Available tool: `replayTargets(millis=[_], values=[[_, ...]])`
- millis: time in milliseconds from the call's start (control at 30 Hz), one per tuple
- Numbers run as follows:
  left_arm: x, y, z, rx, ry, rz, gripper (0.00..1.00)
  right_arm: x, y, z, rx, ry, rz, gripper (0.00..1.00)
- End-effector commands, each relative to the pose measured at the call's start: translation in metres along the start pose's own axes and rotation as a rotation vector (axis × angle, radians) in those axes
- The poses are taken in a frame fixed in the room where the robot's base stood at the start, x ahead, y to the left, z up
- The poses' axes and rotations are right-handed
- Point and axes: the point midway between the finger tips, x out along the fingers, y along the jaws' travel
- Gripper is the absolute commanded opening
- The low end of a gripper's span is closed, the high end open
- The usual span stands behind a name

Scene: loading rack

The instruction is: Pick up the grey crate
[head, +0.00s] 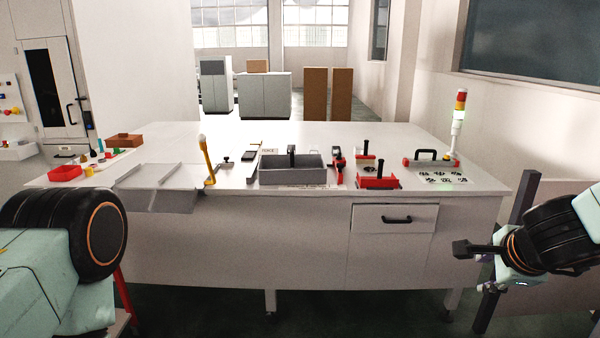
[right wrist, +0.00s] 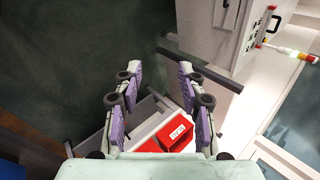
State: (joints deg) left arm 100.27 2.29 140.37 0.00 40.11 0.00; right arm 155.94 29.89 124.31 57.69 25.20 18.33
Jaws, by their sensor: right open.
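The grey crate (head: 285,177) sits upright on the white table near its front edge, at the middle of the head view. A black upright handle-like thing shows at its back wall. My right gripper (head: 475,250) is at the right of the head view, in front of the table and lower than its top, well apart from the crate. In the right wrist view its two purple-sided fingers (right wrist: 160,100) are spread with nothing between them. The crate does not show in that view. Of my left arm only a big joint shows; its gripper is not visible.
A red bin (head: 65,173) is at far left. A drawer handle (head: 397,219) sticks out of the front.

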Motion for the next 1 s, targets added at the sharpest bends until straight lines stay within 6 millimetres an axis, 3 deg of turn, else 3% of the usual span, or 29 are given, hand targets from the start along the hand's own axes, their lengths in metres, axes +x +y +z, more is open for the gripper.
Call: replayTargets(millis=[467,567,667,767,900,1000], values=[[0.001,0.0,0.0,0.0,0.0,0.0,0.4,0.001,0.001,0.001,-0.006,0.001,0.001,0.4],[0.004,0.0,0.0,0.0,0.0,0.0,0.4,0.008,0.012,0.001,-0.042,0.009,0.015,0.4],[0.015,0.0,0.0,0.0,0.0,0.0,0.4,0.032,0.05,0.002,-0.176,0.032,0.064,0.4],[0.033,0.0,0.0,0.0,0.0,0.0,0.4,0.065,0.112,0.002,-0.405,0.048,0.143,0.4],[0.058,0.0,0.0,0.0,0.0,0.0,0.4,0.105,0.215,0.004,-0.78,0.008,0.265,0.4],[0.074,-0.001,0.0,0.0,0.0,0.0,0.4,0.121,0.29,0.008,-1.035,-0.07,0.345,0.4]])
